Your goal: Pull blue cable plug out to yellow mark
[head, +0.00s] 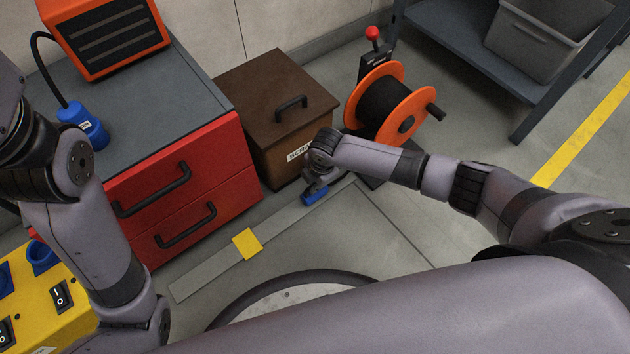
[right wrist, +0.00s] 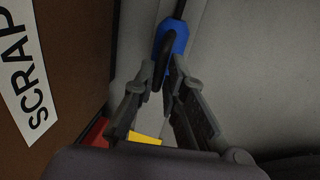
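The blue cable plug (head: 314,194) lies on a flat grey strip (head: 205,276) on the floor, at the strip's far end. A yellow mark (head: 247,244) crosses the strip nearer to me. My right gripper (head: 317,186) is low over the plug. In the right wrist view, its parted fingers (right wrist: 162,68) point at the blue plug (right wrist: 173,36), with a black handle-like loop (right wrist: 159,72) between the tips. I cannot tell if they touch it. The yellow mark (right wrist: 146,138) shows partly below. My left gripper is out of view.
A brown scrap box (head: 268,92) and an orange cable reel (head: 403,118) stand close to the right gripper. A red drawer cabinet (head: 188,178) is left of the strip. A yellow switch box (head: 52,300) is at lower left. The floor right of the strip is clear.

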